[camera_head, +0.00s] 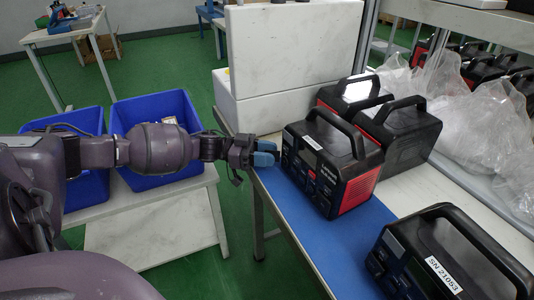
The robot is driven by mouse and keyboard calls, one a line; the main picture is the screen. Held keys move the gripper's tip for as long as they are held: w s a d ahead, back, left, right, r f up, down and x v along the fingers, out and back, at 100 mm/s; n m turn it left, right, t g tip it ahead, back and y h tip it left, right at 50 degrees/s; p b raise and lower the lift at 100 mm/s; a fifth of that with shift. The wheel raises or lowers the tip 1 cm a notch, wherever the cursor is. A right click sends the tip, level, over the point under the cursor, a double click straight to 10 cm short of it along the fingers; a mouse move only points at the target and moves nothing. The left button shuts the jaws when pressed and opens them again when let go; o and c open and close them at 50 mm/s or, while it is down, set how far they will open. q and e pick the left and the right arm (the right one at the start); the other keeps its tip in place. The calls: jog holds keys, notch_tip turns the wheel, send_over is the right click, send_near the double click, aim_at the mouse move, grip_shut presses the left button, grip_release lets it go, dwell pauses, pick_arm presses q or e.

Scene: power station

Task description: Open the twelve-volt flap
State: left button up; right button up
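A black power station (333,158) with red side vents and a top handle stands on the blue mat. Its front panel (308,171) faces left, toward my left arm. The panel carries small sockets, labels and a red mark. The twelve-volt flap is too small to pick out on it. My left gripper (265,153) reaches in from the left, with its blue fingertips just in front of the panel's near upper left part. The fingertips look close together, but I cannot tell if they are open or shut, or if they touch the panel. My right gripper is not in view.
Another power station (450,258) labelled SN 21053 stands at the lower right. More units (399,131) stand close behind the first. White foam blocks (290,55) are at the back. Blue bins (157,127) sit under my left arm. Blue mat (341,246) is bare in front.

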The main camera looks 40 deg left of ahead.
pick_arm(q)
jog(key=shift+a, duration=0.1)
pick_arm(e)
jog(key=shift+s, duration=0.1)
pick_arm(q)
jog(key=p+v, duration=0.1)
jog(key=v, duration=0.9)
jog(key=shift+s+a, duration=0.25)
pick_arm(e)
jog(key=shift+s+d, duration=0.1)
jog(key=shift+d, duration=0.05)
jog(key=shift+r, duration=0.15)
